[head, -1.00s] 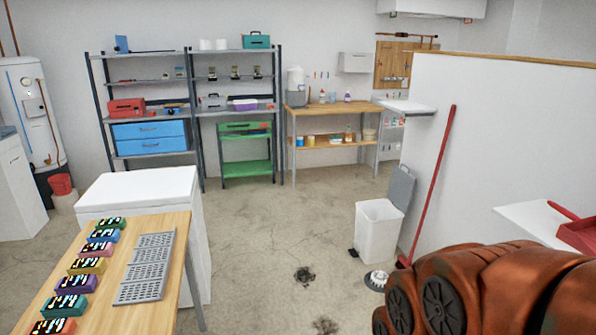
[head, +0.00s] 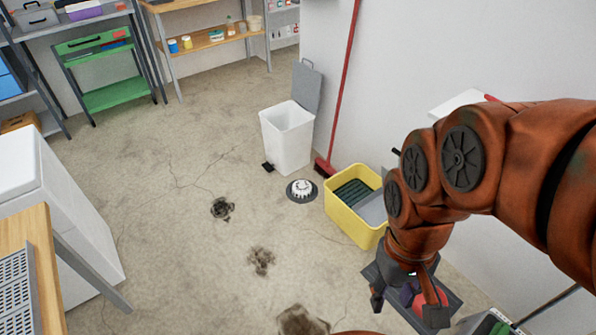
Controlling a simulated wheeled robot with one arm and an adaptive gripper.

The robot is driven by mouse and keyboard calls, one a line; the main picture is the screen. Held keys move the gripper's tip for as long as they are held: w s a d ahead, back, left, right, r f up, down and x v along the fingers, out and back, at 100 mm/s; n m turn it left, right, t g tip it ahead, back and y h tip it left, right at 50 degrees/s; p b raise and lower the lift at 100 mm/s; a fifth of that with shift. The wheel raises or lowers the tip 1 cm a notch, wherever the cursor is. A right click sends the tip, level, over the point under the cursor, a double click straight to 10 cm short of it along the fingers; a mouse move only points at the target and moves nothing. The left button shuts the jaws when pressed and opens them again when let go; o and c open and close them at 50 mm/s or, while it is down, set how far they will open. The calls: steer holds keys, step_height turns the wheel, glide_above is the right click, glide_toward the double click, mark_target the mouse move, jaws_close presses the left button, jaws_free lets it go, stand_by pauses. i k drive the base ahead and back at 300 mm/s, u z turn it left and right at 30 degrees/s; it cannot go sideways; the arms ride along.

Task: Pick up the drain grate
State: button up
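A round dark ring with a white ribbed top (head: 302,190) lies on the concrete floor, near the white bin; it may be the drain grate, but I cannot tell for sure. Grey slotted panels (head: 15,290) lie on the wooden table at the left edge, partly cut off; these may also be grates. My gripper (head: 406,305) points down at the lower right, its dark fingers spread apart with nothing visibly held. It is seen over a grey tray holding red and purple items, right of and nearer than the round piece. My arm hides part of the floor.
A yellow tub (head: 342,212) with dark green and grey pieces stands beside the round piece. A white bin (head: 287,138) with raised lid and a red broom (head: 343,90) stand behind. Dark stains (head: 222,208) mark the open floor in the middle. A white cabinet (head: 60,215) stands left.

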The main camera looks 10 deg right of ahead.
mark_target(302, 189)
steer(key=u, duration=0.15)
steer(key=i, duration=2.3)
steer(key=u, duration=0.4)
